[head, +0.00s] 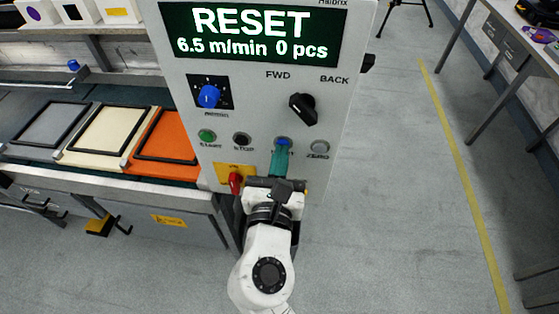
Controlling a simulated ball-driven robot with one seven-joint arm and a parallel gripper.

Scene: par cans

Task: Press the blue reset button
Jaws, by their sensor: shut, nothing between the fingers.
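The blue reset button (283,141) shows in the lower row of the grey control panel (235,115). My gripper (281,152) is shut and empty, with its teal fingers pointing up the panel. The fingertips overlap the lower edge of the blue button in the picture. They look to be at or touching it, but I cannot tell how far it is pressed. Its label is hidden behind the fingers. The display (250,35) reads "RESET", "6.5 m/min 0 pcs".
Near the button are a green start button (207,135), a black stop button (242,139), a grey zero button (320,148), a blue knob (209,96), a black selector (303,108) and a red switch (235,182). Framed panels lie on the conveyor at left.

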